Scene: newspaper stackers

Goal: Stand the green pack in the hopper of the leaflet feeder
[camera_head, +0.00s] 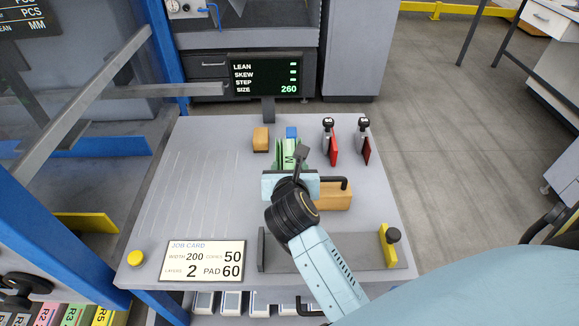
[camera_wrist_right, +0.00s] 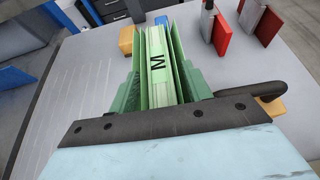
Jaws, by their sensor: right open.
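The green pack (camera_wrist_right: 159,68), with a pale face marked M, stands between green upright plates in the right wrist view. In the head view the green pack (camera_head: 289,157) is partly hidden by my right arm and hand. My right gripper (camera_wrist_right: 161,62) is open, its green fingers on either side of the pack, with narrow gaps visible; I cannot tell whether they touch it. Its pale blue body shows at the near side of the pack. I cannot make out which part is the leaflet feeder's hopper. My left gripper is not in view.
A grey table (camera_head: 190,215) carries a job card (camera_head: 203,261), orange block (camera_head: 260,139), blue block (camera_head: 291,132) and red plates (camera_head: 334,148) at the back right. A display (camera_head: 265,77) stands behind.

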